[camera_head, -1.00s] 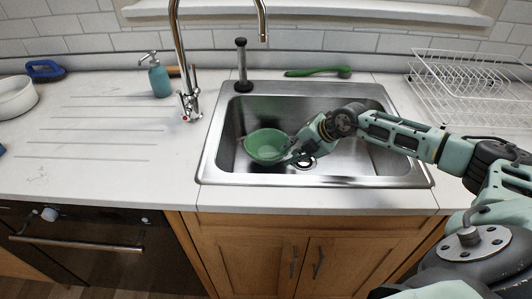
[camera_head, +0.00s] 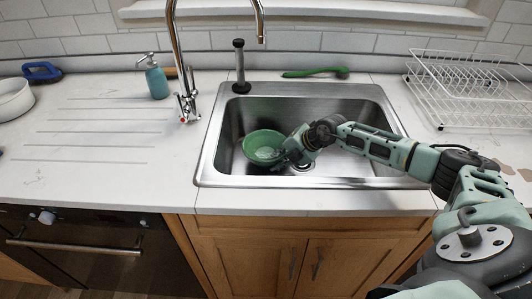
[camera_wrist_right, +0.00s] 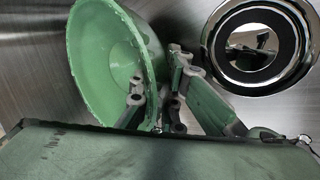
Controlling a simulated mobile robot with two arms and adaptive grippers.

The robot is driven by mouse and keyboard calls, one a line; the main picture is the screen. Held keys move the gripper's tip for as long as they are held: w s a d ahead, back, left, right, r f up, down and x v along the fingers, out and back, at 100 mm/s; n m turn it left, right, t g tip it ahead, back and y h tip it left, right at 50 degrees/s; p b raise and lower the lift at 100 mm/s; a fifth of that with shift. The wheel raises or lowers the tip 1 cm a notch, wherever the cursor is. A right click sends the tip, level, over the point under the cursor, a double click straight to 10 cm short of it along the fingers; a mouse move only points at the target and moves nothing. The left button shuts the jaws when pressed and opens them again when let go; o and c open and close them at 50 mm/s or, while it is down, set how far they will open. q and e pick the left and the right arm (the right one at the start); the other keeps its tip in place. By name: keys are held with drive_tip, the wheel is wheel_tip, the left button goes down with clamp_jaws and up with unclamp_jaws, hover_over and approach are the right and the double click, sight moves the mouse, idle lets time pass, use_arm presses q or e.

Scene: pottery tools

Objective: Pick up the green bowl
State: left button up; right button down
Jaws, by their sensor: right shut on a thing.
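The green bowl (camera_head: 262,146) is in the left part of the steel sink (camera_head: 360,103), tilted with its opening partly toward the head camera. My right gripper (camera_head: 284,158) reaches in from the right and is shut on the bowl's right rim. In the right wrist view the bowl (camera_wrist_right: 105,50) fills the upper left, and the fingers of the right gripper (camera_wrist_right: 158,95) are at its wall, one on each side. Whether the bowl touches the sink floor I cannot tell. My left gripper is not in view.
The drain (camera_wrist_right: 262,45) lies right of the bowl. The tap (camera_head: 182,70) rises at the sink's left back corner. The left drainboard is clear.

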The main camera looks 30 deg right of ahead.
drive_tip(key=shift+w+r, duration=0.2)
drive_tip(key=shift+r, duration=0.1)
drive_tip(key=shift+w+r, duration=0.15)
drive_tip(key=shift+r, duration=0.05)
drive_tip(key=shift+f, duration=0.1)
idle(0.4)
drive_tip(key=shift+r, duration=1.8)
drive_tip(key=shift+s+d+r, duration=0.1)
drive_tip(key=shift+s+r, duration=0.15)
drive_tip(key=s+d+r+b, duration=0.2)
drive_tip(key=s+d+r, duration=0.3)
drive_tip(key=s, duration=0.4)
drive_tip(key=shift+s+d+r, duration=0.3)
drive_tip(key=shift+d+r, duration=0.1)
drive_tip(key=shift+r, duration=0.4)
